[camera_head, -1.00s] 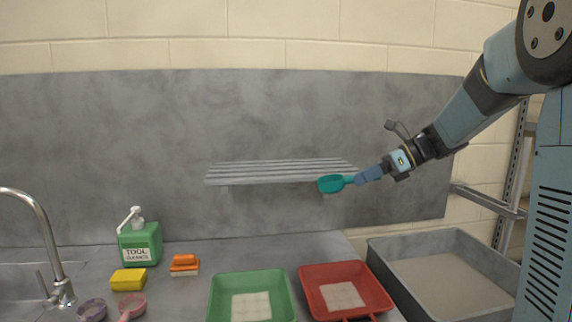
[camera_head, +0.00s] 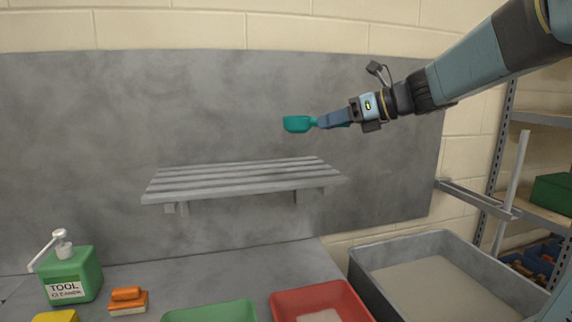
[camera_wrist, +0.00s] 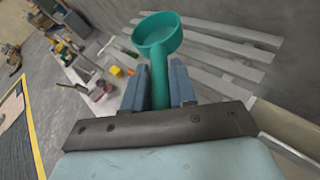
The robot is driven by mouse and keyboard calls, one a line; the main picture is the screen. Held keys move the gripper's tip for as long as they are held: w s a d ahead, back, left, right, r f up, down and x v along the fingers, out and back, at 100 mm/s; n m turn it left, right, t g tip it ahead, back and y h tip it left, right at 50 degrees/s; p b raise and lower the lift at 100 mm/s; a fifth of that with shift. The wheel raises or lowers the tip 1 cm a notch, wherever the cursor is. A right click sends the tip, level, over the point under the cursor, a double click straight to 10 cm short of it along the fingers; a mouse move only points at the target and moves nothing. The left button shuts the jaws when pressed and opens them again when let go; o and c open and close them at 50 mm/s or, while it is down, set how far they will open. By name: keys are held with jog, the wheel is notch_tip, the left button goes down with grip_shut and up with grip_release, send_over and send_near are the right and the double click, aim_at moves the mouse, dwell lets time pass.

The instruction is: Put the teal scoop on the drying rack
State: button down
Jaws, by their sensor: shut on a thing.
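The teal scoop (camera_head: 298,124) is held in the air by my gripper (camera_head: 330,121), its round cup pointing left in the head view. In the wrist view the scoop (camera_wrist: 157,36) stands out beyond the fingers, with its handle between the two blue fingertips (camera_wrist: 159,88). My gripper is shut on the handle. The drying rack (camera_head: 240,180) is a grey slatted shelf on the wall panel. The scoop is above the rack's level, toward its right half, and apart from it. The rack's slats (camera_wrist: 222,62) also show beside the scoop in the wrist view. The rack is empty.
Below on the counter are a green tool-cleaner bottle (camera_head: 72,273), an orange brush (camera_head: 128,300), a green tray (camera_head: 210,312) and a red tray (camera_head: 284,300). A grey tub (camera_head: 375,282) stands at right. Metal shelving (camera_head: 497,150) is at far right.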

jog(key=w+a+f, duration=0.1)
jog(key=w+f, duration=0.3)
jog(key=w, duration=0.4)
send_over(314, 171)
jog(key=f, duration=0.4)
jog(key=shift+s+f, duration=0.15)
jog(key=shift+s, duration=0.05)
jog(key=f, duration=0.1)
jog(key=w+f, duration=0.1)
jog(key=shift+a+f, duration=0.1)
jog(key=shift+f, duration=0.25)
jog(key=shift+s+f, duration=0.1)
jog(key=shift+f, duration=0.55)
jog(key=c, duration=0.9)
grip_release()
